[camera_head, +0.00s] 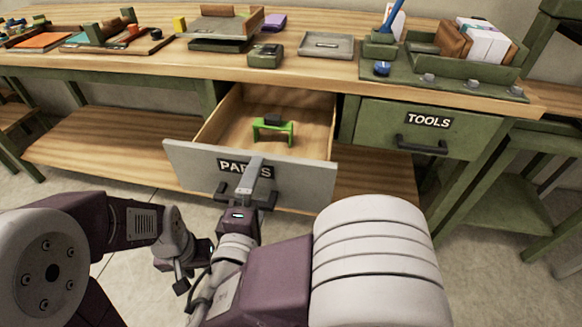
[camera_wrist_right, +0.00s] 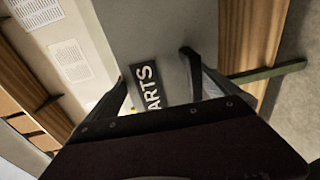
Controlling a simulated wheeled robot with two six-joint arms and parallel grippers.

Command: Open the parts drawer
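The parts drawer (camera_head: 300,184) has a grey front with a black PARTS label and stands pulled out, its wooden inside showing. A green bracket-like object (camera_head: 273,131) lies in it. My right gripper (camera_head: 247,182) is at the drawer's dark handle (camera_head: 221,188), one finger over the label. In the right wrist view the gripper (camera_wrist_right: 165,85) has its fingers apart, with the handle (camera_wrist_right: 188,62) close to the right-hand finger. Whether they touch is unclear. My left gripper (camera_head: 180,277) is low in front of the drawer, away from it, its fingers unclear.
The shut TOOLS drawer (camera_head: 430,128) is to the right. The workbench top (camera_head: 340,75) carries trays, a green organizer (camera_head: 455,78) and small parts. A lower wooden shelf (camera_head: 110,140) runs underneath. Floor shows in front of the bench.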

